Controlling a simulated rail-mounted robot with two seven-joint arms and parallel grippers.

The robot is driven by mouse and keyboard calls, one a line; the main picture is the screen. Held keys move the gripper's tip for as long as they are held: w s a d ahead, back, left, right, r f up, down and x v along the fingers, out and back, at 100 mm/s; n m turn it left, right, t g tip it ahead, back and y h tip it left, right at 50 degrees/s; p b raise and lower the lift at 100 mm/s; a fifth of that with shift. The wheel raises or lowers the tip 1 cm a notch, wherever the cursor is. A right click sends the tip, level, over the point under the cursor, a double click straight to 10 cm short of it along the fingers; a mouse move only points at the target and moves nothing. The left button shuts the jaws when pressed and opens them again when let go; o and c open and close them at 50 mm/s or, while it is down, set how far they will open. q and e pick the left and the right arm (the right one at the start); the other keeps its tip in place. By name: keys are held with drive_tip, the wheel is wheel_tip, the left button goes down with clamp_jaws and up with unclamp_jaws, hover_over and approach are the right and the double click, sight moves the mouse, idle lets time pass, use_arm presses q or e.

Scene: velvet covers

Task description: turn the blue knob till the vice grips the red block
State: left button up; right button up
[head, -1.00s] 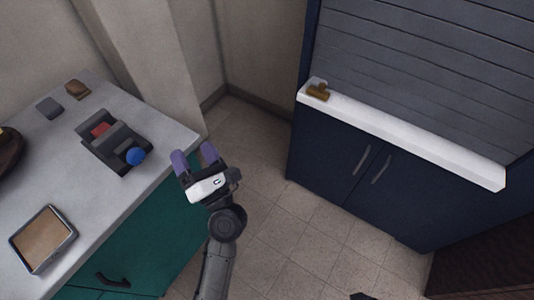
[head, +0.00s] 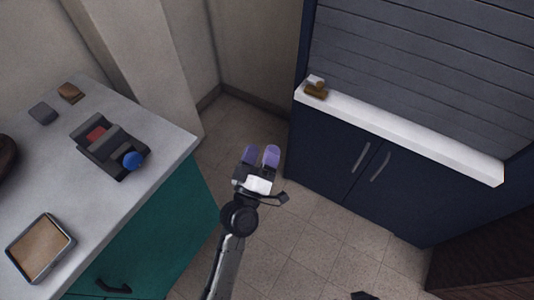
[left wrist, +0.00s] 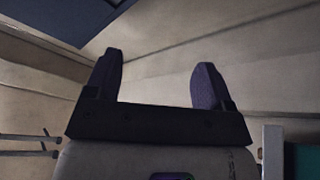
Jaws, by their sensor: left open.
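A dark grey vice (head: 110,148) stands on the grey counter at the left of the head view. Its blue knob (head: 133,161) is at its front right end. The red block (head: 96,134) sits between the vice's jaws; whether they touch it I cannot tell. My left gripper (head: 261,156) is open and empty, with purple fingers apart, over the floor to the right of the counter and well away from the knob. In the left wrist view its two fingers (left wrist: 157,82) show with nothing between them. My right gripper does not show clearly.
The grey counter (head: 160,128) over a teal cabinet also bears a tray (head: 41,248), a grey block (head: 43,112) and a brown block (head: 70,92). A navy cabinet (head: 340,165) with a white ledge stands at right. Open floor lies between.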

use_arm(q)
drive_tip(key=shift+w+d+f+m+g+h, duration=0.1)
drive_tip(key=shift+d+f+m+g+h, duration=0.3)
drive_tip(key=shift+m, duration=0.2)
drive_tip(key=shift+w+d+f+m+g+h, duration=0.1)
drive_tip(key=shift+d+f+m+g+h, duration=0.15)
drive_tip(key=shift+f+m, duration=0.3)
drive_tip(key=s+d+f+m+g+h, duration=0.25)
drive_tip(key=f+m+g, duration=0.25)
drive_tip(key=g, duration=0.3)
drive_tip(key=s+a+r+g+y+p, duration=0.2)
drive_tip(key=s+a+g+y+p, duration=0.45)
drive_tip(key=s+a, duration=0.9)
drive_tip(key=s+a+g+y+p, duration=0.1)
drive_tip(key=s+a+y+p, duration=0.1)
drive_tip(key=s+a+p, duration=0.4)
drive_tip(key=s+a+g+y+p, duration=0.1)
drive_tip(key=s+a+y+p, duration=0.15)
drive_tip(key=s, duration=0.55)
wheel_tip(320, 180, up, 37)
drive_tip(key=p, duration=3.8)
drive_tip(key=shift+s+d+r+n+h, duration=0.2)
drive_tip(key=shift+d+n+h, duration=0.1)
drive_tip(key=shift+d+n, duration=0.1)
